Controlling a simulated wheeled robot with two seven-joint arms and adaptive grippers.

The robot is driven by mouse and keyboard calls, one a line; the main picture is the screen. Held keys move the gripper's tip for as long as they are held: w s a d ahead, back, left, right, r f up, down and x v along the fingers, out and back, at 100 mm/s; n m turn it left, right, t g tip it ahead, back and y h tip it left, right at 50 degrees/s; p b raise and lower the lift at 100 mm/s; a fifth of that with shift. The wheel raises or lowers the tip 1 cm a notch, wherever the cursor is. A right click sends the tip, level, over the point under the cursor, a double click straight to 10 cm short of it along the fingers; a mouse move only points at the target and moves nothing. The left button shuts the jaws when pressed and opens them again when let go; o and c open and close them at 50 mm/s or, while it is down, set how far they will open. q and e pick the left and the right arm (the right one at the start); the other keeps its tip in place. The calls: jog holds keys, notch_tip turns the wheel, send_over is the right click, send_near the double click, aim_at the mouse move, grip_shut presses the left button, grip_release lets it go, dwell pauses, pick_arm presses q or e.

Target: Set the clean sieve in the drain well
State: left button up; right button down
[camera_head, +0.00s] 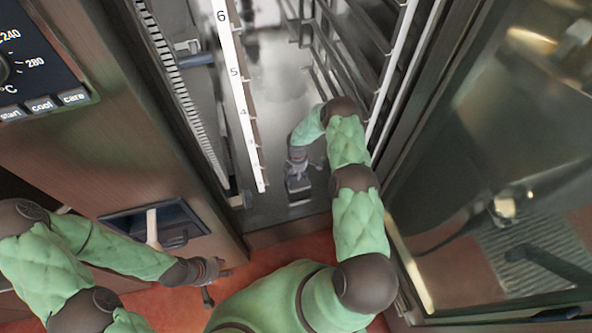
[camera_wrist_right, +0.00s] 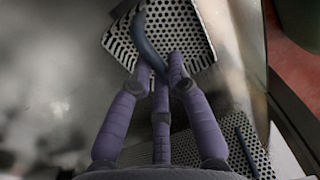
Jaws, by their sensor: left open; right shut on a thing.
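The sieve (camera_wrist_right: 187,28) is a grey perforated plate with a dark curved handle. My right gripper (camera_wrist_right: 160,78) is shut on this handle, and the plate lies just beyond the fingertips. In the head view my right gripper (camera_head: 299,174) is low inside the cabinet, with the small grey sieve (camera_head: 298,186) at its tips. I cannot tell whether the sieve touches the cabinet floor. The drain well is not clearly visible. My left gripper (camera_head: 212,281) is open and empty, outside the cabinet in front of its left panel.
Another perforated surface (camera_wrist_right: 241,137) with a dark bar shows beside my right fingers. A numbered white strip (camera_head: 238,90) and racks (camera_head: 345,50) flank the cabinet interior. The glass door (camera_head: 490,160) stands at right. A recessed tray (camera_head: 160,224) is in the left panel, above the red floor.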

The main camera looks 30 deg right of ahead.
aim_at(298, 183)
jog(key=shift+f+b, duration=1.05)
jog(key=shift+f, duration=1.25)
jog(key=shift+f, duration=0.1)
jog(key=shift+f, duration=0.2)
jog(key=shift+f, duration=0.6)
jog(key=shift+f, duration=0.4)
jog(key=shift+f, duration=0.5)
jog(key=shift+f, duration=0.25)
jog(key=shift+s+f, duration=0.15)
